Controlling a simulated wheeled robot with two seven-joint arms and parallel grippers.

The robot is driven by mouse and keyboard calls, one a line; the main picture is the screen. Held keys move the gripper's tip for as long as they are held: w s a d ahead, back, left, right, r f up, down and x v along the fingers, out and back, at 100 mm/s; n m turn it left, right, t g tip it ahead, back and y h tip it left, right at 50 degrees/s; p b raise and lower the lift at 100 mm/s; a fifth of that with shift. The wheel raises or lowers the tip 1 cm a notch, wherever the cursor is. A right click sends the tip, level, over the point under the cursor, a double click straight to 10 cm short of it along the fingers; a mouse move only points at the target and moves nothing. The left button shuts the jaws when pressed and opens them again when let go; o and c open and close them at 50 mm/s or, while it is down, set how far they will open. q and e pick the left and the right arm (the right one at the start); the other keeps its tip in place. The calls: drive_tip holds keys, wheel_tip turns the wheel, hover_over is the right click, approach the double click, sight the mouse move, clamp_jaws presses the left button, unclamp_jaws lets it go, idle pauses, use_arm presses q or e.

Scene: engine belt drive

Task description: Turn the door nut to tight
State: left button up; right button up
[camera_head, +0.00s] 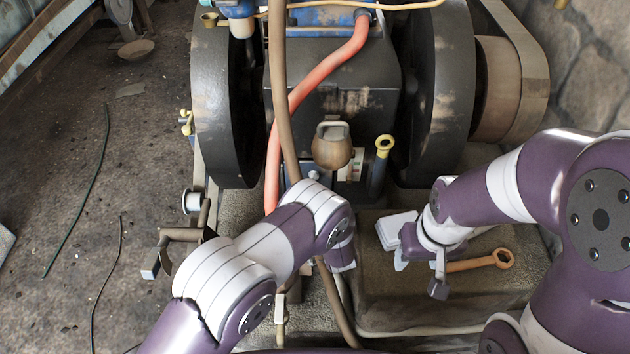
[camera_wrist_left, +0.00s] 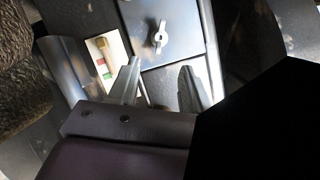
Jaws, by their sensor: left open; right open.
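The door nut (camera_wrist_left: 159,38) is a small pale wing nut on a flat blue-grey door (camera_wrist_left: 180,62) in the left wrist view. Its wings run roughly up and down in that picture. In the head view the door shows only in part, beside my left wrist, with the nut (camera_head: 313,174) as a small pale spot. My left gripper (camera_wrist_left: 158,86) is open and empty, its two fingers pointing toward the door, apart from the nut. In the head view its fingers are hidden by my arm. My right gripper (camera_head: 420,266) is open, low above the block at the right.
An orange ring wrench (camera_head: 480,263) lies on the stone block (camera_head: 400,292) beside my right gripper, near a pale box (camera_head: 396,230). A gauge plate (camera_wrist_left: 105,58) sits beside the door. A red hose (camera_head: 318,72), a brown hose (camera_head: 278,90) and flywheels (camera_head: 222,100) crowd the engine.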

use_arm(q)
drive_tip(key=b+x, duration=0.4)
drive_tip(key=x, duration=0.7)
drive_tip(key=shift+w, duration=0.15)
drive_tip(key=shift+c, duration=0.3)
